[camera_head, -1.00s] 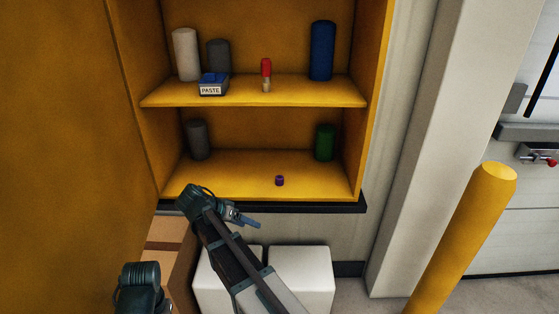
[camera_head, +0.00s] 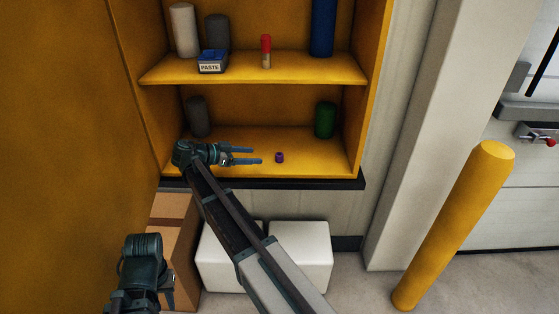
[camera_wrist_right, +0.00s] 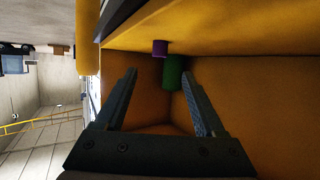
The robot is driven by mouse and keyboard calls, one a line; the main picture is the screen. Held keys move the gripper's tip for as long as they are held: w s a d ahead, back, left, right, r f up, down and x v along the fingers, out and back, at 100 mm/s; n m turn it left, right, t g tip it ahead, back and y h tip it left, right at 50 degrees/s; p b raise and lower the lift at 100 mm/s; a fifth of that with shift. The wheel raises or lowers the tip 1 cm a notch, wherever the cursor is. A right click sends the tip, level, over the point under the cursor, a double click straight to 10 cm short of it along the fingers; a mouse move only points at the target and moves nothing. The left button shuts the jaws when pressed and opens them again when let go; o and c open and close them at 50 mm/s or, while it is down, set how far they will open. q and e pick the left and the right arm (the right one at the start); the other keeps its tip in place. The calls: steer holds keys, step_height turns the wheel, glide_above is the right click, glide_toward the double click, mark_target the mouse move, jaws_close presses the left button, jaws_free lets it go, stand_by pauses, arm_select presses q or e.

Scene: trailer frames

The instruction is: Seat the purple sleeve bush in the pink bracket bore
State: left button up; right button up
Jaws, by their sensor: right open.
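The purple sleeve bush (camera_head: 280,157) is a small short cylinder standing on the yellow lower shelf (camera_head: 300,167), near its front right. My right gripper (camera_head: 256,155) is open and empty just left of the bush, with its fingers pointing toward it. In the right wrist view the bush (camera_wrist_right: 160,48) shows beyond the open fingertips (camera_wrist_right: 158,71), close to the shelf surface and apart from the fingers. My left gripper (camera_head: 165,290) is low at the bottom left; its jaws are too unclear to read. I see no pink bracket in these views.
A green cylinder (camera_head: 325,120) stands behind the bush at right, and a grey one (camera_head: 198,117) at back left. The upper shelf (camera_head: 330,70) above holds several bottles and a PASTE box (camera_head: 211,62). White boxes (camera_head: 300,257) and a cardboard box (camera_head: 170,235) stand below.

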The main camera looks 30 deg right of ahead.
mark_target(279, 158)
steer(key=b+x, duration=0.1)
steer(key=x, duration=0.3)
steer(key=shift+d+f, duration=0.25)
steer(key=shift+f, duration=0.05)
steer(key=shift+d+f, duration=0.1)
steer(key=shift+d, duration=0.4)
steer(key=b+x, duration=0.2)
steer(key=x, duration=0.3)
steer(key=shift+d, duration=0.1)
jaws_close()
